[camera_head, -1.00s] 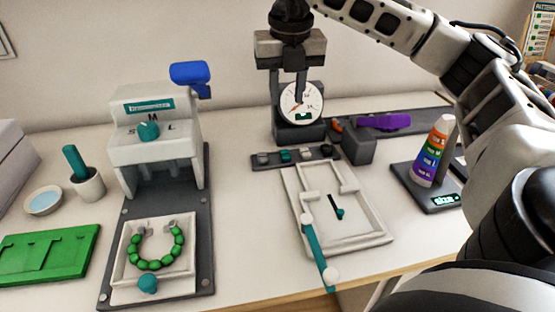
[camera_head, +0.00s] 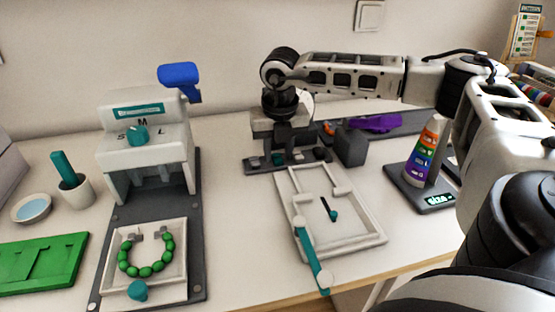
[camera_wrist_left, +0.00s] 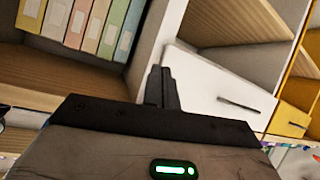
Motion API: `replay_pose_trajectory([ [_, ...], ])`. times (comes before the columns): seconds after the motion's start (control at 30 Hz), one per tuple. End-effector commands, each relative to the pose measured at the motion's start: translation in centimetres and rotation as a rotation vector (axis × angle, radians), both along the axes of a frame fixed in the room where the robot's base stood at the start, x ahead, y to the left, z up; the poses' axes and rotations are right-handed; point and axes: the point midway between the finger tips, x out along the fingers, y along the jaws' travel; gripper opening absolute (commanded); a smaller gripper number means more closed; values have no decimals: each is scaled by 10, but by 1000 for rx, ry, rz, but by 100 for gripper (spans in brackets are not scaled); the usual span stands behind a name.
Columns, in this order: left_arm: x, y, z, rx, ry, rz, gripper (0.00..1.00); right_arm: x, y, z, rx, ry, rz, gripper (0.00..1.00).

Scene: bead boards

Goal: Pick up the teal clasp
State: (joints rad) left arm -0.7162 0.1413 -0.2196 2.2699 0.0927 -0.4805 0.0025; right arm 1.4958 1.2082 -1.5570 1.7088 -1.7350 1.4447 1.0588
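A small teal clasp (camera_head: 278,159) sits on the dark grey strip (camera_head: 252,168) behind the white frame, among grey and dark clasps. My right gripper (camera_head: 284,153) points down right over this strip, its fingers at the teal clasp. The fingers partly cover the clasps. I cannot tell from this view whether they are apart or touching the clasp. My left gripper (camera_wrist_left: 161,88) shows only in the left wrist view. Its two dark fingers are together with nothing between them, facing shelves and a drawer, away from the clasps.
A white frame (camera_head: 375,238) with a teal lever (camera_head: 312,258) stands in front of the strip. To the left is a press (camera_head: 145,160) with a green bead bracelet (camera_head: 145,270) before it. A dark block (camera_head: 351,145), a scale (camera_head: 425,193) and a striped cone (camera_head: 425,155) stand right.

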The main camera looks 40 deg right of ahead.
Motion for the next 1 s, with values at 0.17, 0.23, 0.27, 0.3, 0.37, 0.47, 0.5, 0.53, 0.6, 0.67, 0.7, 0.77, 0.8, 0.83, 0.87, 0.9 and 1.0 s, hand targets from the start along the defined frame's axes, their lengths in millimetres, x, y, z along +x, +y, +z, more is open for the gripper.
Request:
replay_pose_trajectory([
  [0.17, -1, 0, 0, 1, 1, -1, 0, 1, -1, -6, 0, 0, 0, 31],
  [0.23, -1, 0, 0, 1, 1, -1, 0, 1, -1, -6, 0, 0, 0, 31],
  [0.27, -1, 0, 0, 1, 1, -1, 0, 1, 0, -6, 0, 0, 0, 31],
  [0.3, -1, 0, 0, 1, 1, -1, 0, 1, 0, -6, 0, 0, 0, 28],
  [0.37, -1, 0, 0, 1, 2, -2, 0, 1, 0, -6, 0, 0, 0, 11],
  [0.47, -1, 0, 0, 0, 2, -2, 0, 1, 0, -6, 0, 0, 0, 0],
  [0.5, -1, 0, 0, 0, 2, -2, 0, 1, 0, -6, 0, 0, 0, 0],
  [0.53, -1, 0, 0, 0, 2, -2, 0, 1, 0, -6, 0, 0, 0, 0],
  [0.6, -1, 0, 0, 0, 2, -2, 0, 1, 0, -6, 0, 0, 0, 0],
  [0.67, -1, 0, 0, 1, 0, -3, 0, 1, 0, -5, 1, -1, 0, 0],
  [0.7, -1, 0, 0, 1, 1, -3, 0, 1, 0, -5, 1, -1, 0, 0],
  [0.77, -1, 0, 0, 1, 0, -3, 0, 1, 0, -4, 0, -1, 0, 0],
  [0.8, -1, 0, 0, 1, 1, -3, 0, 1, 0, -2, 0, -1, 0, 0],
  [0.83, -1, 0, 0, 1, 1, -3, 0, 1, 0, 0, 1, -2, 0, 0],
  [0.87, -1, 0, 0, 0, 2, -2, 0, 1, 0, 2, 1, -2, 0, 0],
  [0.9, -1, 0, 0, 0, 2, -2, 0, 1, 0, 6, 1, -3, 0, 0],
  [1.0, -1, 0, 1, 0, 2, -2, 0, 2, 0, 21, 1, -4, 0, 0],
])
